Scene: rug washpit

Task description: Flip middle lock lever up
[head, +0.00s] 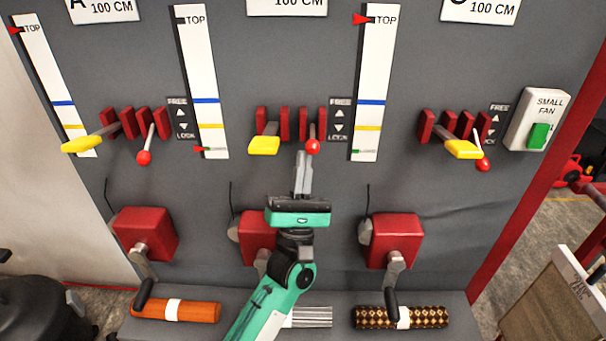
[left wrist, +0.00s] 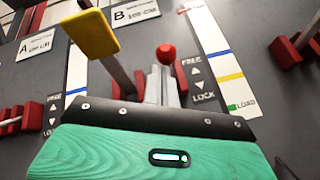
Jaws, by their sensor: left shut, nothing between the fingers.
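The middle lock lever (head: 313,146) has a red ball knob and sits low in its red bracket, beside the FREE/LOCK label (head: 340,118). The knob also shows in the left wrist view (left wrist: 166,54). My left gripper (head: 303,157) is shut and empty. Its fingertips are just below the knob and slightly to its left; I cannot tell whether they touch it. In the left wrist view the grey fingers (left wrist: 161,86) point up at the knob, which hides most of the lever's shaft. My right gripper is not in view.
A yellow-handled lever (head: 264,145) sticks out just left of the middle lock lever. Similar lever pairs stand at left and right, with a left red knob (head: 144,157) and a right one (head: 483,165). Red crank boxes (head: 397,241) and rolled rugs (head: 177,310) lie below.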

